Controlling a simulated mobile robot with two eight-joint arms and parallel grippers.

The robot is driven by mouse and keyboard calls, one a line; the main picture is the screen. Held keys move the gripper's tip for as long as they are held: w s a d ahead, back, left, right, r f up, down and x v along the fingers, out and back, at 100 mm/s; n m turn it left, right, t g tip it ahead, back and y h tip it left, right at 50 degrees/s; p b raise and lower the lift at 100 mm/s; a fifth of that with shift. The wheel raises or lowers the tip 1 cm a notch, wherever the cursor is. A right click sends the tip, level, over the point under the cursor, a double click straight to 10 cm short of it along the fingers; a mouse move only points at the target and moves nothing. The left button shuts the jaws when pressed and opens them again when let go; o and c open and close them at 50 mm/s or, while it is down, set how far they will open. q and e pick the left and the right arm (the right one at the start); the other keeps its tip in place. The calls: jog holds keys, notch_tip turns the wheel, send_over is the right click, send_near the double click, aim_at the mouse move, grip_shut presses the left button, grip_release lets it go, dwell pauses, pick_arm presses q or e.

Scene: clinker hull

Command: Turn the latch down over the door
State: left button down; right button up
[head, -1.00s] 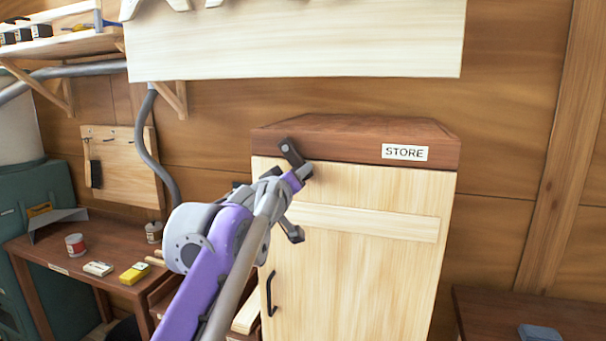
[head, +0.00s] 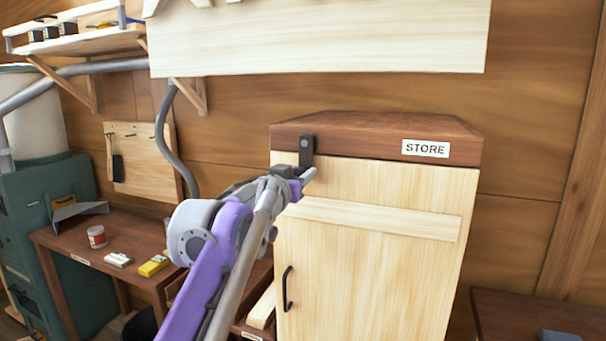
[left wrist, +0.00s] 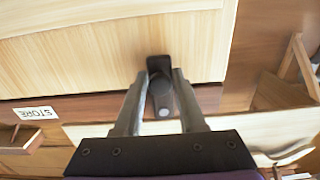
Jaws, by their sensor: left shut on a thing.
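The latch (head: 306,146) is a dark bar on the brown top rail of the store cupboard, at its left end. It now stands upright, its lower part reaching down over the top left corner of the pale door (head: 375,265). My left gripper (head: 306,178) is at the latch's lower end and partly hides it. In the left wrist view the latch (left wrist: 160,87) lies between the two fingers of my left gripper (left wrist: 160,80), which is shut on it. My right gripper is not in view.
A black handle (head: 287,289) is on the door's left side, below my arm. A STORE label (head: 426,148) is on the cupboard's top rail. A brown bench (head: 130,245) with a can and small boxes stands at the left. A pale board (head: 320,38) hangs above.

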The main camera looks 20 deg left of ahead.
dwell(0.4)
pick_arm(q)
jog(key=c, duration=0.6)
grip_release()
jog(key=shift+a, duration=0.1)
jog(key=s+b, duration=0.2)
jog(key=s, duration=0.8)
jog(key=shift+s+a, duration=0.15)
jog(key=shift+s, duration=0.25)
jog(key=s+a+f+n+g+y+p, duration=0.1)
jog(key=s+a+f+g+y, duration=0.1)
jog(key=f, duration=0.5)
jog(key=s+a+f+n+g+y, duration=0.1)
jog(key=s+f+n+y, duration=0.1)
jog(key=f, duration=0.5)
jog(key=s+d+f+m+g+h, duration=0.1)
jog(key=s+d+f+g, duration=0.2)
jog(key=s+f, duration=0.4)
jog(key=s+d+f+g+h+p, duration=0.1)
jog(key=s+d+f+g, duration=0.2)
jog(key=s+f, duration=0.4)
jog(key=s+d+f+m+g+h, duration=0.1)
jog(key=s+d+f+g, duration=0.2)
jog(key=s+f, duration=0.5)
notch_tip(320, 180, down, 12)
jog(key=shift+d+r+m+g+p, duration=0.1)
jog(key=shift+r+m+g+p, duration=0.1)
jog(key=shift+m+g+p, duration=0.15)
